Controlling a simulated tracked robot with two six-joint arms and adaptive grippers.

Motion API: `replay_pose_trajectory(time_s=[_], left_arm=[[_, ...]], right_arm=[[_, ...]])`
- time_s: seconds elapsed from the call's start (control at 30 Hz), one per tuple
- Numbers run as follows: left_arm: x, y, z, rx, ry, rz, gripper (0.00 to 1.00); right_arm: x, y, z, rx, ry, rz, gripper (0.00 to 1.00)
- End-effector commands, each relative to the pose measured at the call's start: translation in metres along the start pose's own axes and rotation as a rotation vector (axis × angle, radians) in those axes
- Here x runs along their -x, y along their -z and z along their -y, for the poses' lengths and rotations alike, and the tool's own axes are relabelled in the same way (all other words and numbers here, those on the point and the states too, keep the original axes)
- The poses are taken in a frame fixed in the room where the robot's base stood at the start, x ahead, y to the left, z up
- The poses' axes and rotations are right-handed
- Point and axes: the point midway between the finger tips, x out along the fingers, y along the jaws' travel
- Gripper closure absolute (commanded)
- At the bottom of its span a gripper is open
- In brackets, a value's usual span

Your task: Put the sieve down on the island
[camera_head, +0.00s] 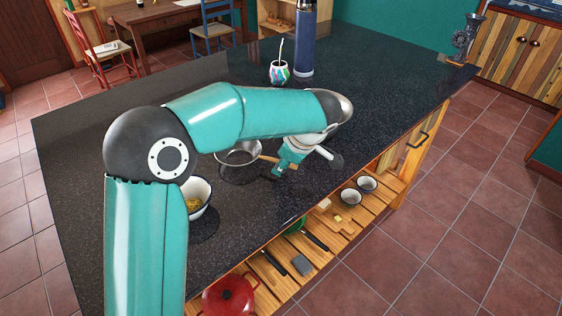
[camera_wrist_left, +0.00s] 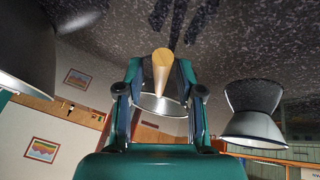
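The sieve (camera_head: 238,154) is at the island top (camera_head: 370,60), its bowl over the dark speckled surface with a dark reflection below it. Whether it touches the surface is unclear. Its wooden handle (camera_head: 268,159) points right, to my left gripper (camera_head: 284,168), which is low over the island. In the left wrist view the handle (camera_wrist_left: 163,68) lies between the two fingers of my left gripper (camera_wrist_left: 162,75), with the sieve's metal rim (camera_wrist_left: 160,105) beyond. Whether the fingers press on the handle cannot be made out. My right gripper is not in view.
A white bowl with yellow food (camera_head: 199,196) stands left of the sieve, partly behind my arm. A patterned cup (camera_head: 279,73) and a blue bottle (camera_head: 304,45) stand farther back. Small bowls and a red pot (camera_head: 229,296) are on the lower shelf.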

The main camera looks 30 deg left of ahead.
Motion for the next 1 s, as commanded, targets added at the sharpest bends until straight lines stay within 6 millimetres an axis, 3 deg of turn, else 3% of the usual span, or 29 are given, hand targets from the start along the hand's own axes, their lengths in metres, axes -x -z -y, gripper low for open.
replay_pose_trajectory(time_s=[0.4,0.6,1.0], left_arm=[[0.076,-0.001,-0.001,0.0,-0.005,0.002,0.63],[0.105,0.0,0.0,0.0,-0.003,0.002,0.63],[0.113,0.001,0.001,0.001,0.0,0.001,0.63]], right_arm=[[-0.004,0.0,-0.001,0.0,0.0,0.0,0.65],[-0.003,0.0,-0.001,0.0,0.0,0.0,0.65],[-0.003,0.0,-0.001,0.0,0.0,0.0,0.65]])
